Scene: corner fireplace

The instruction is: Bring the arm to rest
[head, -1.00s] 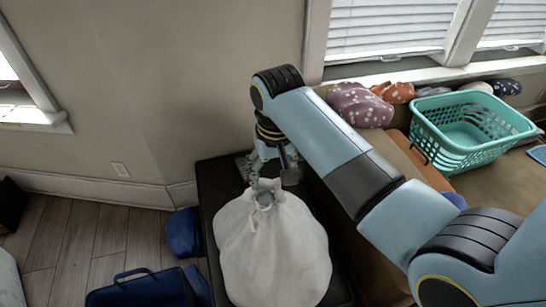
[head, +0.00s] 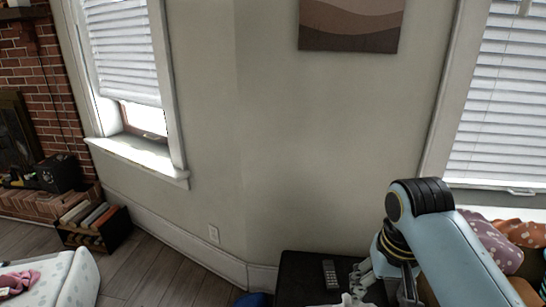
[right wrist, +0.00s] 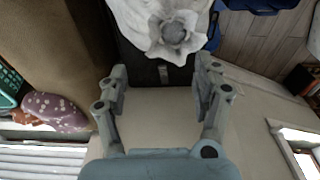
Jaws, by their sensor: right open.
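My right gripper (head: 378,292) is at the bottom right of the head view, over the dark bench (head: 296,284). In the right wrist view, its two fingers (right wrist: 162,72) are spread apart with nothing between them. The white cloth sack (right wrist: 140,18) is beyond the fingertips at the top of that view, its gathered neck facing the camera, apart from the fingers. My left gripper is in neither view.
A dark remote (head: 330,273) lies on the bench beside my right gripper. The wall (head: 320,150) rises behind, with a window at right. A polka-dot cushion (head: 492,246) lies right of my arm. A book crate (head: 92,225) stands on the floor at left.

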